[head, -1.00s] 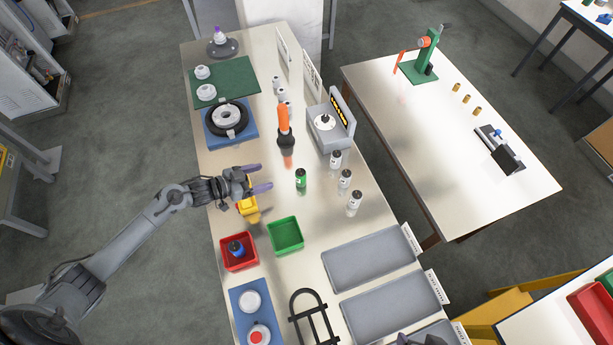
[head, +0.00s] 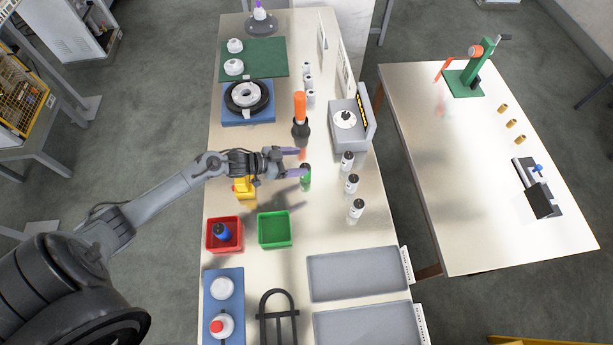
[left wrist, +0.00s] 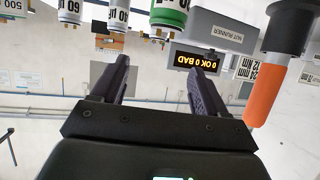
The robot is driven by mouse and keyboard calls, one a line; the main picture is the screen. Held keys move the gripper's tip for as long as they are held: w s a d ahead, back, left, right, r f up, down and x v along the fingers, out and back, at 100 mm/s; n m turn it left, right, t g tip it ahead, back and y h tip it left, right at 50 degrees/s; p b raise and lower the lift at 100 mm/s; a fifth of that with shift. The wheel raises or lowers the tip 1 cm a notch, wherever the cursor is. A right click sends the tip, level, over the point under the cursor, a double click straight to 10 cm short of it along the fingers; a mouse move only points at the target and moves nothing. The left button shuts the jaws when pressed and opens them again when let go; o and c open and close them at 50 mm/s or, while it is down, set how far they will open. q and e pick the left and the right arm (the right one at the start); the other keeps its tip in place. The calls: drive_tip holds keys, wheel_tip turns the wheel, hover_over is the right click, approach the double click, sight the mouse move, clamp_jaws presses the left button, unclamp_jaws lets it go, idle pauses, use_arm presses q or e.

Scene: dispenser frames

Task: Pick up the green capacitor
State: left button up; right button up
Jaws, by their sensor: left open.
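The green capacitor (head: 306,180) stands upright on the steel table, partly covered by a finger of my left gripper (head: 297,161). In the left wrist view the same green capacitor (left wrist: 170,14) shows at the top edge, cut off and upside down. There it lies beyond the fingertips, roughly in line with the gap of the left gripper (left wrist: 159,64). The left gripper is open, with nothing between its fingers. Whether a finger touches the capacitor cannot be told. My right gripper is not in view.
White capacitors (head: 351,184) stand in a row to the right. An orange-handled tool (head: 300,115) stands behind the gripper, beside the grey nut runner unit (head: 363,140). A yellow object (head: 244,188), a red bin (head: 209,245) and a green bin (head: 261,241) lie nearer. Grey trays (head: 313,291) are at the front right.

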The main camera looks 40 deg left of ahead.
sight(310, 168)
use_arm(q)
drive_tip(key=f+b, duration=0.4)
drive_tip(key=f, duration=0.1)
drive_tip(key=shift+w+d+f, duration=0.15)
drive_tip(key=shift+w, duration=0.05)
drive_tip(key=shift+b+x, duration=0.3)
drive_tip(key=shift+x, duration=2.15)
drive_tip(key=c, duration=1.1)
